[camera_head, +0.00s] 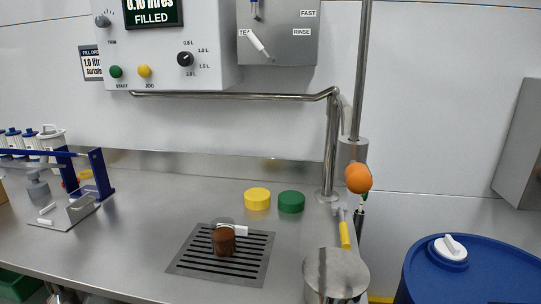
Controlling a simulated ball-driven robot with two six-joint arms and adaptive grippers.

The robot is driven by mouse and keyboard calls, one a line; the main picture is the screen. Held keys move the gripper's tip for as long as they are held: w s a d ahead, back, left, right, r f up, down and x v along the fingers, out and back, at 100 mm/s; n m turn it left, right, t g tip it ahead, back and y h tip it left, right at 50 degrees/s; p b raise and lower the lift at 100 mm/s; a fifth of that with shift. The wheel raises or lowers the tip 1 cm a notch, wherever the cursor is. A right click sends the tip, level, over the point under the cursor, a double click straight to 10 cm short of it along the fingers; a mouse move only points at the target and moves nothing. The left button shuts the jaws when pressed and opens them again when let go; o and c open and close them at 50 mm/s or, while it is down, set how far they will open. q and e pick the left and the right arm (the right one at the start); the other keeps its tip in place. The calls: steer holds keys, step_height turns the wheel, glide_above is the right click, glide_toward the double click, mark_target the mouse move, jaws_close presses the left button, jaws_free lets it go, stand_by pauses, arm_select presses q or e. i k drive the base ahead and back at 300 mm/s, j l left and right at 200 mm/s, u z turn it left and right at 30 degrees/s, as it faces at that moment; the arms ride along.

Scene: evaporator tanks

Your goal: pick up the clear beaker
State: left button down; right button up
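A small see-through vessel (223,223), which looks like the clear beaker, stands on the slotted drain grate (190,264) in the middle of the steel bench. Its rim shows grey and clear. A dark brown mass (223,242) shows at its lower part; I cannot tell whether it is inside the vessel or in front of it. A white piece (238,229) sticks out at its right side. Neither of my grippers is in view, and nothing is seen touching the vessel.
A yellow lid (257,199) and a green lid (291,202) lie behind the grate. A steel pipe (330,150) rises to their right. A steel cylinder (335,273) stands at front right, beside a blue drum (470,275). A blue-framed rack (100,175) is at left.

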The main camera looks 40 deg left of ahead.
mark_target(223, 238)
steer(key=u, duration=1.55)
steer(key=i+j, duration=0.15)
steer(key=j, duration=0.2)
steer(key=i+j, duration=0.1)
steer(key=j, duration=0.25)
steer(key=i+j, duration=0.15)
steer(key=j, duration=0.15)
